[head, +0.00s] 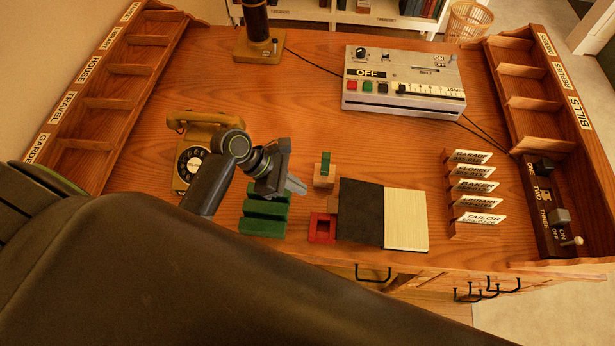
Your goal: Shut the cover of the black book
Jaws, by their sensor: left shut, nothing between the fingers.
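The black book lies open near the front edge of the desk, in the head view. Its black cover (360,212) is spread out on the left and its cream pages (406,219) face up on the right. I cannot tell whether the cover lies fully flat. My left gripper (297,186) is shut and empty, above the desk to the left of the cover and apart from it. My right gripper is not in view.
Green blocks (264,212), a red square frame (322,228) and a wooden block with a green top (325,170) crowd the cover's left side. An orange telephone (190,160) stands further left. Name cards (472,187) stand right of the book. A white control box (403,82) is behind.

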